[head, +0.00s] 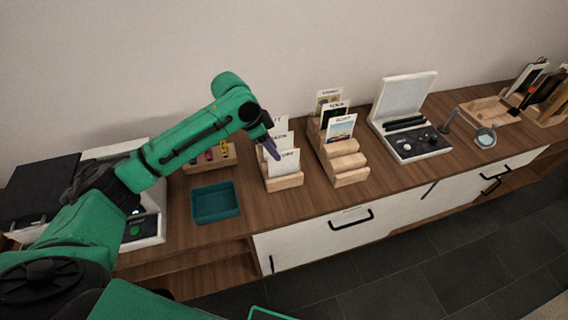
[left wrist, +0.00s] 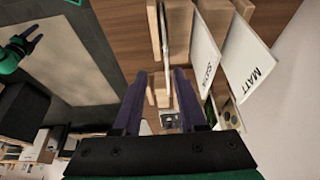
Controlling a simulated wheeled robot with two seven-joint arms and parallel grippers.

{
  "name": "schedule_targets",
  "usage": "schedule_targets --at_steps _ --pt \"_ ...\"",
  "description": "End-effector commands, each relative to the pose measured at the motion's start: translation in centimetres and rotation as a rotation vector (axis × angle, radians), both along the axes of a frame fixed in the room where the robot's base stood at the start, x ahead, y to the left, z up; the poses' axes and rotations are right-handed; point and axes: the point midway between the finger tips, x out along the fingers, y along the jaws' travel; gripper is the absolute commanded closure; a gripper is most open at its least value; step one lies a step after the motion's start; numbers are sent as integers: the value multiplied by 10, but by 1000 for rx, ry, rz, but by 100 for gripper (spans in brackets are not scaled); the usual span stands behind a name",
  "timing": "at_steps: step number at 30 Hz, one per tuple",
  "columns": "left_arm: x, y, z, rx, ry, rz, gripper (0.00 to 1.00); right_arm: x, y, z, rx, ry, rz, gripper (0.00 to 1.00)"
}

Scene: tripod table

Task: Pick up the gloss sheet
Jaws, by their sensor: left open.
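A small wooden rack (head: 284,183) holds white sheets standing in steps. The front sheet (head: 287,162) has small lettering I cannot read clearly in the head view. In the left wrist view, sheets marked MATT (left wrist: 248,70) and SATIN (left wrist: 205,62) stand to the right, and a third sheet (left wrist: 166,35) shows nearly edge-on, its label hidden. My left gripper (head: 272,152) is open at the rack, partly covering the sheets. In the left wrist view its fingers (left wrist: 160,82) straddle the line of the edge-on sheet; I cannot tell if they touch it.
A teal tray (head: 216,203) and a wooden box (head: 211,158) with colored items stand left of the rack. A larger stepped wooden rack (head: 343,163) with cards stands close on the right, then an open white case (head: 408,120). The wooden top has bare space at its front edge.

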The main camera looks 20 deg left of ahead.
Motion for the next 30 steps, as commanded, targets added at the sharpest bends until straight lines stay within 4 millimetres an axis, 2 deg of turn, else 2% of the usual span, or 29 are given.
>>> schedule_targets --at_steps 2,5,10,13,20,21,23,24,30 --pt "3 -5 -12 -1 2 0 59 -14 -1 4 -2 22 0 50" --pt "6 -9 -23 -2 1 -1 59 -15 -1 7 -2 23 0 50" --pt "12 -20 -49 0 2 -1 59 19 2 26 3 -34 1 50" --pt "15 -25 -65 0 1 0 59 30 3 27 5 -51 1 50" --pt "16 -25 -70 0 -2 0 59 13 2 24 3 -24 1 50" --pt "16 -25 -70 0 -2 -1 74 10 1 23 3 -18 1 50" --pt "16 -25 -70 0 -2 -1 97 6 1 23 2 -12 1 50" --pt "16 -25 -70 0 -2 -1 100 5 1 23 2 -11 1 50" --pt "16 -25 -70 0 -2 -1 100 8 1 23 2 -14 1 50"
